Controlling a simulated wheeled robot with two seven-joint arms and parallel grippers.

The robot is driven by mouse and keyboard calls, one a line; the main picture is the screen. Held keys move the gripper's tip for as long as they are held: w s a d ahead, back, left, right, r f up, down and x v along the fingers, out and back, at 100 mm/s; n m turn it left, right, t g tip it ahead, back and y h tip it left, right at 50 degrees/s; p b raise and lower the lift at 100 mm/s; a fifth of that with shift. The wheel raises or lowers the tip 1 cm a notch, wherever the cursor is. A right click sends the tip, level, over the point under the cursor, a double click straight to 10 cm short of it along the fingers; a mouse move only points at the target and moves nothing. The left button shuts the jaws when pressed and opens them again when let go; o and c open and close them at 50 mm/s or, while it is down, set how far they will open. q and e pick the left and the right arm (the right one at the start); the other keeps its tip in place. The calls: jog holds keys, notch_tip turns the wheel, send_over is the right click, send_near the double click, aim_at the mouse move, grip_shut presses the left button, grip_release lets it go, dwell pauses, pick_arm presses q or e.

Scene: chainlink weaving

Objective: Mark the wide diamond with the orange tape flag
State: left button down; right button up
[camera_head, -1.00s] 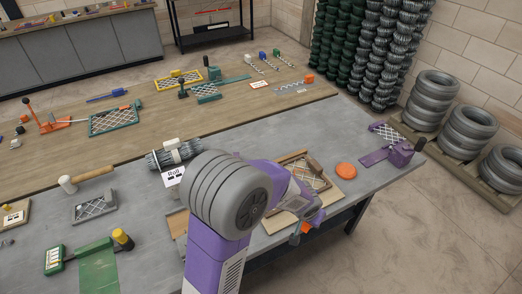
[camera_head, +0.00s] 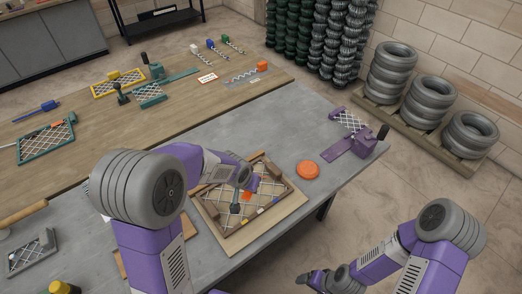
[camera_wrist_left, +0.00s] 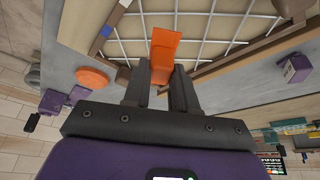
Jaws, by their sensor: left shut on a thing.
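The orange tape flag (camera_wrist_left: 163,58) is pinched between the two fingers of my left gripper (camera_wrist_left: 161,88) in the left wrist view. In the head view the left gripper (camera_head: 246,188) is over the mesh panel, with the orange flag (camera_head: 247,196) at its tip. The panel is a pale wire mesh in a brown frame (camera_head: 283,174) on a wooden board. The mesh (camera_wrist_left: 205,22) fills the top of the wrist view. I cannot tell which diamond is the wide one, or whether the flag touches the wire. My right gripper (camera_head: 316,279) is low at the bottom edge, its fingers unclear.
An orange disc (camera_head: 307,169) lies right of the panel. A purple fixture with mesh (camera_head: 352,145) stands near the table's right end. A small mesh piece (camera_head: 32,252) lies at left. Grey table (camera_head: 285,125) is bare behind the panel. Tyre stacks (camera_head: 425,100) stand beyond the table.

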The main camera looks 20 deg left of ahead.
pick_arm(q)
jog(key=w+d+r+m+h, duration=0.1)
jog(key=w+r+m+h, duration=0.1)
jog(key=w+m, duration=0.4)
jog(key=shift+w+r+m+g+p, duration=0.3)
jog(key=shift+w+r+g+p, duration=0.15)
jog(key=shift+w+r, duration=0.4)
pick_arm(e)
jog(key=shift+s+r, duration=0.5)
jog(key=shift+r, duration=0.1)
jog(key=shift+f, duration=0.2)
pick_arm(q)
jog(key=shift+f+b, duration=3.3)
jog(key=shift+f, duration=0.8)
pick_arm(e)
notch_tip(320, 180, down, 6)
jog(key=shift+f, duration=0.15)
pick_arm(q)
jog(key=shift+f, duration=0.2)
pick_arm(e)
jog(key=shift+f, duration=0.1)
pick_arm(q)
jog(key=c, duration=0.8)
grip_release()
jog(key=shift+r, duration=0.1)
